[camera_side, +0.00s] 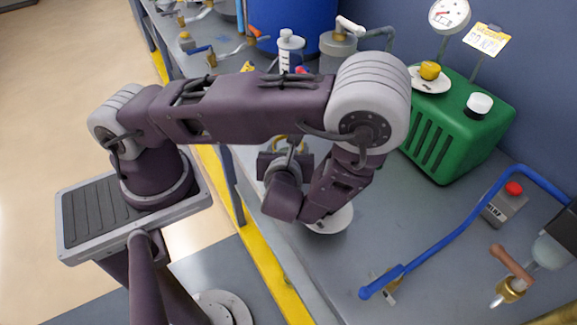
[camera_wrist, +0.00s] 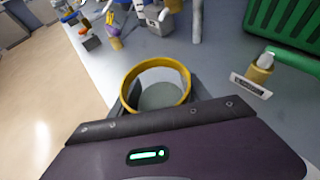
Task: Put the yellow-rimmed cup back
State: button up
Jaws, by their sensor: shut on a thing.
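The yellow-rimmed cup (camera_wrist: 157,92) shows in the wrist view as a round cup with a thick yellow rim and a grey inside. It sits between the fingers of my gripper (camera_wrist: 157,104), which is shut on it. In the side view only part of the yellow rim (camera_side: 279,140) shows, and my arm hides most of the cup. I cannot tell whether the cup touches the bench.
A green machine (camera_side: 452,125) with a yellow cap and a white cap stands at the back right. A blue hose (camera_side: 440,246) and a red-button box (camera_side: 503,203) are on the right. A blue drum (camera_side: 290,35) and several fittings stand behind. The front middle bench is clear.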

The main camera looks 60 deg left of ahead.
notch_tip(320, 180, down, 5)
jog(key=shift+r, duration=0.2)
jog(key=shift+f, duration=0.1)
jog(key=o, duration=1.6)
jog(key=shift+o, duration=0.2)
